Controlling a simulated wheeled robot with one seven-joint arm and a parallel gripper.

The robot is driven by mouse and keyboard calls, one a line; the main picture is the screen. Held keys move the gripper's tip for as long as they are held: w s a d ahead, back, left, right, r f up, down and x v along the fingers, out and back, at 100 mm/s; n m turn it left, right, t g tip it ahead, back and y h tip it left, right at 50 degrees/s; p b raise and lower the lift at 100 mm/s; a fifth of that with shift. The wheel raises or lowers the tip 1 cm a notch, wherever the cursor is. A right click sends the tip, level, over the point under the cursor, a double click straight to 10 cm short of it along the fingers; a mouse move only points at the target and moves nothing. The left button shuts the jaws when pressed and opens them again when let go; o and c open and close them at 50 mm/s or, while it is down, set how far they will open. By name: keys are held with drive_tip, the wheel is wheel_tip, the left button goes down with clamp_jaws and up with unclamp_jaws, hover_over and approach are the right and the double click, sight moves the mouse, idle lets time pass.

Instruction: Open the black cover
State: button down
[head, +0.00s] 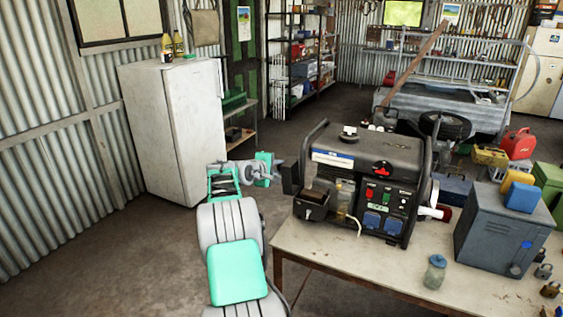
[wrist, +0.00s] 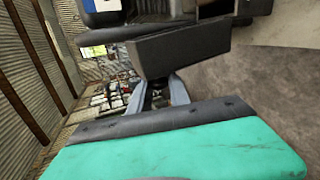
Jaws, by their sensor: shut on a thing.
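The black cover (head: 290,178) stands roughly upright at the left end of the generator (head: 370,165), just above and left of an open-topped black box (head: 311,207) with a brown inside. In the wrist view the cover is a dark slab (wrist: 182,50) just beyond my fingertips. My gripper (head: 278,174) reaches in from the left and is shut on the cover's near edge. The narrow grey fingers show in the wrist view (wrist: 162,90); their exact contact is partly hidden. Whether the cover still joins the box is unclear.
The generator stands on a pale table (head: 350,268), with a glass jar (head: 434,272) and a grey metal box (head: 503,232) to the right. A white fridge (head: 172,125) stands behind my arm. The floor left of the table is clear.

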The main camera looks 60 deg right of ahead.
drive_tip(key=shift+w+f+n, duration=0.3)
idle(0.4)
drive_tip(key=c, duration=1.3)
unclamp_jaws()
drive_tip(key=b+v, duration=0.1)
drive_tip(key=v, duration=0.7)
drive_tip(key=shift+w+b, duration=0.1)
drive_tip(key=shift+b, duration=0.2)
drive_tip(key=shift+d, duration=0.1)
